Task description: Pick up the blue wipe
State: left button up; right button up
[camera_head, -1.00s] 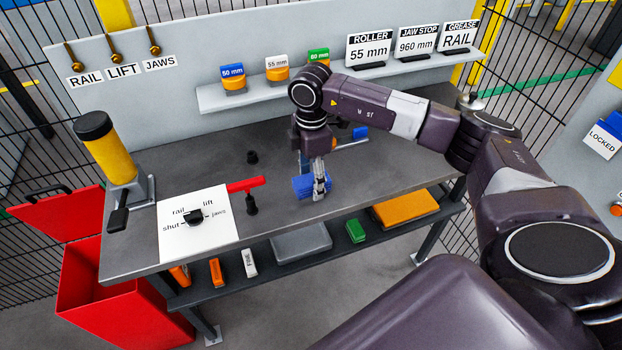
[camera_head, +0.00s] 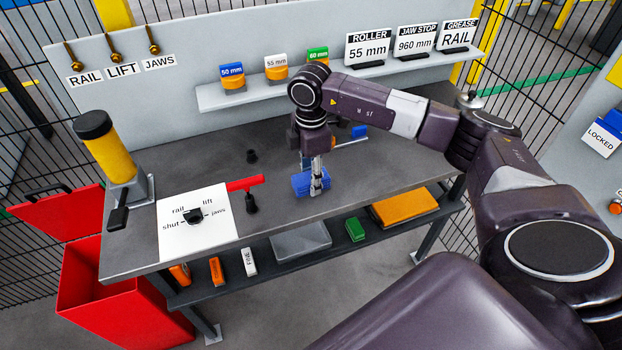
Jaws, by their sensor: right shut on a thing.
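The blue wipe (camera_head: 301,184) is on the grey workbench near its front edge, right of the red-handled tool. My right gripper (camera_head: 316,188) points down from above and is shut on the wipe's right part. The fingers hide part of the wipe. I cannot tell whether the wipe is on the bench top or just above it. My left gripper is not in view.
A blue-ended tool (camera_head: 358,132) lies behind my right gripper. A white switch panel (camera_head: 197,240) covers the front left. The bench's right part (camera_head: 400,160) is clear.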

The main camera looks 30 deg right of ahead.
notch_tip(320, 180, up, 20)
jog(key=b, duration=0.2)
jog(key=shift+f, duration=0.1)
